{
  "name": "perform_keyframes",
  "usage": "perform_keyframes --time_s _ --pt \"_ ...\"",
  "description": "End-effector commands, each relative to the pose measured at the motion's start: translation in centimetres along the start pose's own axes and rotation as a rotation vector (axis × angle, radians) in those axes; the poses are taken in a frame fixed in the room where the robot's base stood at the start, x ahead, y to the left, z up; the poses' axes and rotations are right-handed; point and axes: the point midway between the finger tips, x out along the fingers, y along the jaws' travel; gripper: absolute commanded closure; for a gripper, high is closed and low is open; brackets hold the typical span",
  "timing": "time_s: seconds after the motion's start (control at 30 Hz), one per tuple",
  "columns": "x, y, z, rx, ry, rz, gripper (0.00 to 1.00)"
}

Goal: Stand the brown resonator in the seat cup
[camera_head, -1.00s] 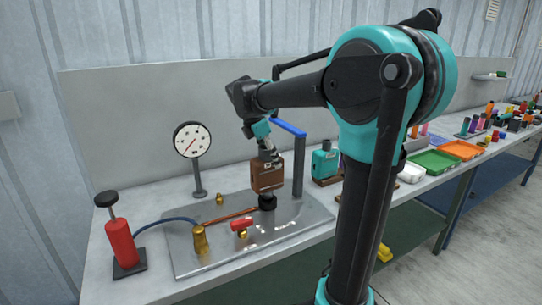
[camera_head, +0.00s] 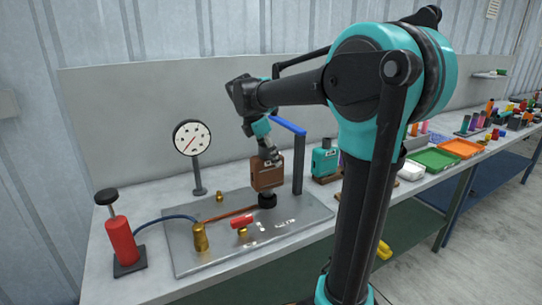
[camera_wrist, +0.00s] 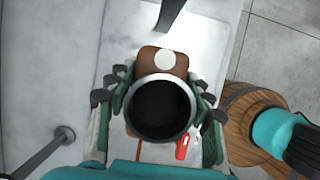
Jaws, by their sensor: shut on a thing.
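The brown resonator (camera_head: 268,173) is upright over the black seat cup (camera_head: 267,201) on the metal plate. Its lower end meets the cup's top in the head view; I cannot tell whether it sits inside or just above. My gripper (camera_head: 268,155) is shut on the resonator from above. In the wrist view, the fingers (camera_wrist: 161,92) flank the brown body (camera_wrist: 150,58), and a round metal ring with a dark opening (camera_wrist: 160,107) faces the camera. The cup is hidden in that view.
A dark post with a blue arm (camera_head: 298,165) stands close right of the resonator. A red-handled brass valve (camera_head: 242,222), a brass fitting (camera_head: 200,238), a gauge (camera_head: 192,138) and a red pump (camera_head: 122,241) lie left. A teal muffler (camera_head: 325,161) stands on brown wood to the right.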

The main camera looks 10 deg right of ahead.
Motion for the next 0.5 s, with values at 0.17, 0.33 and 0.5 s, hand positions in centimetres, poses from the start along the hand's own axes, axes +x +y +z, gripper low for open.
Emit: perform_keyframes --time_s 0.17,0.33,0.5 --pt "0.26 0.02 -0.09 0.0 0.0 0.0 0.74" --pt "0.53 0.02 -0.21 0.0 0.0 0.0 0.74" --pt "0.79 0.03 -0.31 0.0 0.0 0.0 0.74"
